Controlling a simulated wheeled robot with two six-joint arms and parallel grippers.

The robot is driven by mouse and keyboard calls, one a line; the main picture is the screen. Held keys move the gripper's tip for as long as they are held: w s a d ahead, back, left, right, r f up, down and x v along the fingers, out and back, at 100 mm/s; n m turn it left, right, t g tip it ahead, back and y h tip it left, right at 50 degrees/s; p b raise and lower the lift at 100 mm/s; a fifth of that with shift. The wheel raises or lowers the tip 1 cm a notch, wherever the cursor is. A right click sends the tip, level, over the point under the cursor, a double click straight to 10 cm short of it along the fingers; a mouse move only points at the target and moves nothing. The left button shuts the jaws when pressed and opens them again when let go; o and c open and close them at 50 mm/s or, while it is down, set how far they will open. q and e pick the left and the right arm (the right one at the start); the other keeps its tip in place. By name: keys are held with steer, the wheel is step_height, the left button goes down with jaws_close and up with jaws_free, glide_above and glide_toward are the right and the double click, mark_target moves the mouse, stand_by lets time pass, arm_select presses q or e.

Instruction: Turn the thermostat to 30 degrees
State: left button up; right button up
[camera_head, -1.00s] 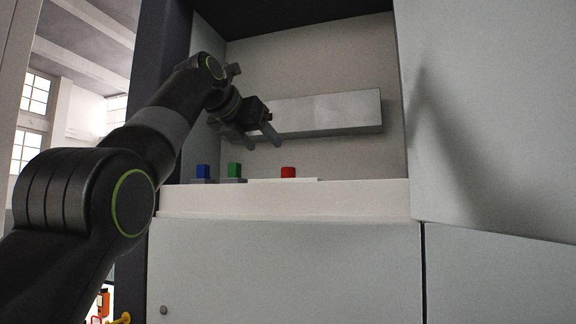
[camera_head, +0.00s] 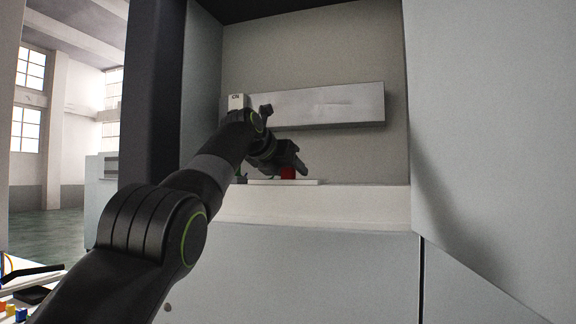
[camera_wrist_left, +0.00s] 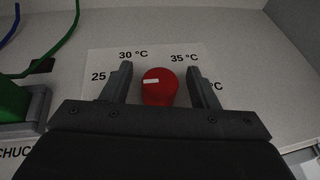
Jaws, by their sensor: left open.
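The thermostat is a red knob (camera_wrist_left: 159,88) on a white plate (camera_wrist_left: 98,60) printed with temperature marks, seen in the left wrist view. The labels 25, 30 °C and 35 °C are readable; another at the right is partly hidden. A white mark on the knob sits left of its middle, toward the 25 side. My left gripper (camera_wrist_left: 152,84) is open, with one finger on each side of the knob and small gaps between. In the head view the red knob (camera_head: 288,173) shows just under my left gripper (camera_head: 293,165). My right gripper is not in view.
A green block-like connector (camera_wrist_left: 14,101) with a green cable stands left of the plate, and a blue cable lies farther left. A long grey box (camera_head: 316,109) is mounted on the back wall above the ledge (camera_head: 320,205). A white side panel (camera_head: 490,130) closes the right.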

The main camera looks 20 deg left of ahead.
arm_select(q)
steer(key=c, duration=1)
steer(key=shift+r+m+g+h+p, duration=0.15)
steer(key=shift+m+g+h+p, duration=0.15)
steer(key=shift+m+h+p, duration=0.4)
steer(key=m+g+h+p, duration=0.1)
steer(key=m+h+p, duration=0.1)
steer(key=p, duration=0.2)
steer(key=shift+r+m+h, duration=0.1)
steer(key=shift+m+h, duration=0.2)
steer(key=shift+h, duration=0.1)
steer(key=shift+f+m+g+h+p, duration=0.2)
steer(key=shift+m+g+h+p, duration=0.25)
steer(key=shift+p, duration=0.25)
steer(key=o, duration=1)
